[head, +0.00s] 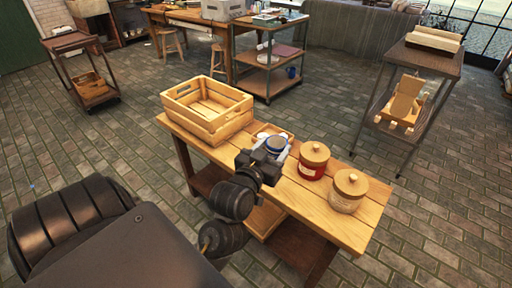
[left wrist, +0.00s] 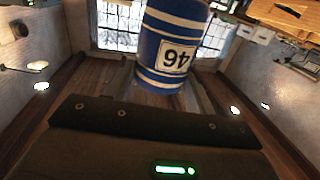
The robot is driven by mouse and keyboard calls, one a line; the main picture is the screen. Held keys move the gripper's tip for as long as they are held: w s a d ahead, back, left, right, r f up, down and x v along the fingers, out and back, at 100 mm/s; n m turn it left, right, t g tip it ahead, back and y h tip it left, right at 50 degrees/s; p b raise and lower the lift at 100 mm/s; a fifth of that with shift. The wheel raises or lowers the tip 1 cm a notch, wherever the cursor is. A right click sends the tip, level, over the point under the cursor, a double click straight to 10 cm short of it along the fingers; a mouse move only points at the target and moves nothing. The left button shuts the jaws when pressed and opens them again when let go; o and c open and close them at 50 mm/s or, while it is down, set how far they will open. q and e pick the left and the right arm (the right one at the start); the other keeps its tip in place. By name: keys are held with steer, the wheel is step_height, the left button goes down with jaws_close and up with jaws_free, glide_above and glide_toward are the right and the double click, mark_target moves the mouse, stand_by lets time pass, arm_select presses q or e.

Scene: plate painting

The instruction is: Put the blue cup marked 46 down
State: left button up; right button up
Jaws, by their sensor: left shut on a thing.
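My left gripper (head: 272,149) is over the middle of the wooden bench (head: 345,226), shut on the blue cup (head: 276,143). In the head view the gripper and wrist hide much of the cup. In the left wrist view the blue cup (left wrist: 163,75) has white bands and a white label with 46, which appears upside down. I cannot tell from these views whether the cup's base touches anything. My right gripper is not in view.
An empty wooden crate (head: 208,108) stands left of the cup on the bench. A red lidded jar (head: 313,162) and a pale lidded jar (head: 347,191) stand to its right. A small wooden tray (head: 288,134) edge shows just behind the cup.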

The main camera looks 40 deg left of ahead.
arm_select(q)
steer(key=shift+n+y, duration=0.3)
steer(key=f, duration=0.1)
steer(key=a+f+b, duration=0.1)
steer(key=f+b, duration=0.1)
steer(key=f, duration=0.1)
steer(key=shift+s+a, duration=0.2)
steer(key=shift+a, duration=0.2)
steer(key=w+a+f+b, duration=0.2)
steer(key=w+a+f, duration=0.1)
steer(key=f, duration=0.1)
steer(key=w+a+f+b, duration=0.2)
steer(key=w+f, duration=0.2)
steer(key=w+a+f+b, duration=0.1)
steer(key=w+a+f, duration=0.2)
steer(key=w+f, duration=0.1)
steer(key=shift+w+a+f+b, duration=0.15)
steer(key=shift+a+f+b, duration=0.2)
steer(key=shift+f+b, duration=0.1)
steer(key=shift+f, duration=0.25)
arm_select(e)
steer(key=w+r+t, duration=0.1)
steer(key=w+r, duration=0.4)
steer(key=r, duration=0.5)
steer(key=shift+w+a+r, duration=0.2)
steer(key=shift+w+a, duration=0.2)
arm_select(q)
steer(key=shift+f, duration=0.15)
steer(key=o, duration=1.1)
